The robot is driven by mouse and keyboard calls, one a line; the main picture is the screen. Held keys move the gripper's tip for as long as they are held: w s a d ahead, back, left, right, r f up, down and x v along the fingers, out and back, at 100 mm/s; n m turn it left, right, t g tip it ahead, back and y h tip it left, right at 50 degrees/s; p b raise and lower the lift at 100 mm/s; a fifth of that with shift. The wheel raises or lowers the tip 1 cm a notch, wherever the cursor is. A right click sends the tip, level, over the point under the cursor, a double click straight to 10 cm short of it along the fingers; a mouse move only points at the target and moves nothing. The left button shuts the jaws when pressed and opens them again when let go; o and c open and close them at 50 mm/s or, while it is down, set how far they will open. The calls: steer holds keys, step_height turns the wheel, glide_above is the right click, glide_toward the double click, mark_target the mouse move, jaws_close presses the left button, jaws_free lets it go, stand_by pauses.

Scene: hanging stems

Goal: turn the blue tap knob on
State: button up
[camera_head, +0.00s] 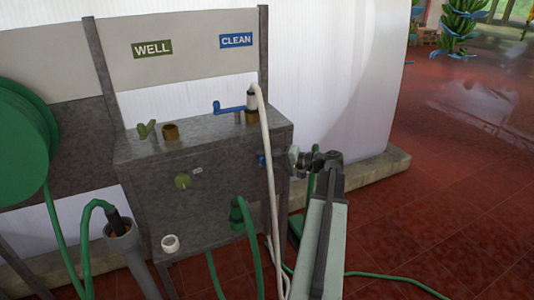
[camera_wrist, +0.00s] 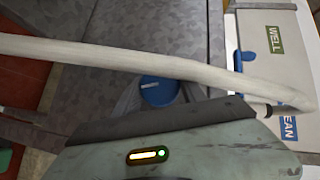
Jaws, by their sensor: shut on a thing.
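The blue tap knob (camera_head: 262,160) is on the right side of the grey metal stand. In the head view only a bit of blue shows between the stand and my gripper (camera_head: 276,160). In the wrist view the knob (camera_wrist: 158,91) is a round blue cap with a pale line across it, partly hidden by my gripper. My gripper is shut on the knob, reaching in from the right. The fingertips are largely hidden.
A white hose (camera_head: 268,170) hangs from the CLEAN outlet just in front of my gripper and crosses the wrist view (camera_wrist: 130,59). A blue lever (camera_head: 229,108) and a green lever (camera_head: 147,129) sit on the stand's top (camera_head: 200,138). Red floor (camera_head: 440,190) at right is mostly clear.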

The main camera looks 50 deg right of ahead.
steer(key=n+g+h+p, duration=0.1)
steer(key=p, duration=0.1)
steer(key=n+g+h+p, duration=0.1)
steer(key=p, duration=0.1)
steer(key=shift+a+r+p, duration=0.1)
steer(key=shift+r+p, duration=0.2)
steer(key=shift+r, duration=0.05)
steer(key=n+g+h+p, duration=0.1)
steer(key=h+p, duration=0.1)
steer(key=p, duration=0.1)
steer(key=shift+f+n+g+p, duration=0.1)
steer(key=shift+n+g+p, duration=0.2)
steer(key=shift+n, duration=0.1)
steer(key=n+h+p, duration=0.1)
steer(key=g+h+p, duration=0.1)
steer(key=h, duration=0.1)
steer(key=shift+f+n+g, duration=0.2)
steer(key=shift+n+g, duration=0.1)
steer(key=shift+n, duration=0.1)
steer(key=shift+f+n+g+h+p, duration=0.1)
steer(key=shift+n+g+h+p, duration=0.35)
steer(key=shift+h, duration=0.35)
steer(key=o, duration=1.4)
steer(key=shift+c, duration=0.2)
